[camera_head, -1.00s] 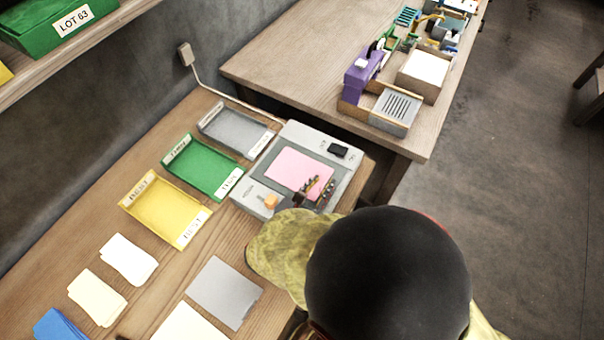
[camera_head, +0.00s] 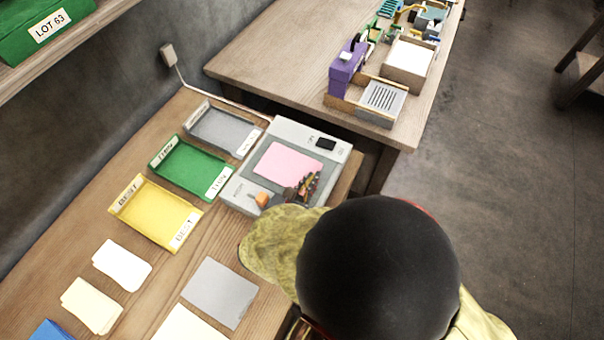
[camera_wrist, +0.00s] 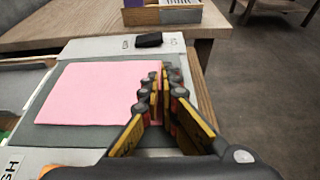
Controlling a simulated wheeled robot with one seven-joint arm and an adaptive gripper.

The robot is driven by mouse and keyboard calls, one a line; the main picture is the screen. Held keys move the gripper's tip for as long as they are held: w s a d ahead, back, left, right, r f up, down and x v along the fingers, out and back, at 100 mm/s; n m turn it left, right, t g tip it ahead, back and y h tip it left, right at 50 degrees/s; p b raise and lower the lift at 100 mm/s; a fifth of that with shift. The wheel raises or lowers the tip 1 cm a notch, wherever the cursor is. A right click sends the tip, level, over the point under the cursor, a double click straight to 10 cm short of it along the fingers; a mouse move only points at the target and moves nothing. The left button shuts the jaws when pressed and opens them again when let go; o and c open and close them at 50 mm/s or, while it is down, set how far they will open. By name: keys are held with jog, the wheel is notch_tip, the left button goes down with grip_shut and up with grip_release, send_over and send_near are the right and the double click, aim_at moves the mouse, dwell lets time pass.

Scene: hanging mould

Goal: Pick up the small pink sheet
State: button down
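The small pink sheet (camera_head: 287,161) lies on the dark grey top of a light grey device (camera_head: 238,188). In the wrist view the pink sheet (camera_wrist: 95,92) fills the left middle and looks flat. My gripper (camera_head: 305,186) is at the sheet's near right corner in the head view. In the wrist view my gripper (camera_wrist: 161,82) has its black and yellow fingers close together at the tips, along the sheet's right edge. The fingers hide part of that edge, and I cannot tell whether the sheet is between them.
Grey (camera_head: 222,130), green (camera_head: 190,168) and yellow (camera_head: 156,213) trays stand left of the device. An orange knob (camera_head: 263,199) is on its near side. Paper stacks and a grey sheet (camera_head: 219,291) lie nearer. A second table (camera_head: 268,62) holds boxes behind.

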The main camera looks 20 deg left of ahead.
jog(key=shift+r+p, duration=0.3)
jog(key=shift+r, duration=0.25)
notch_tip(320, 180, up, 2)
jog(key=shift+r+p, duration=0.2)
jog(key=shift+p, duration=0.55)
jog(key=s+d+r+p, duration=0.5)
jog(key=d+r, duration=0.4)
jog(key=d, duration=0.4)
jog(key=shift+s+r, duration=0.2)
jog(key=shift+r, duration=0.05)
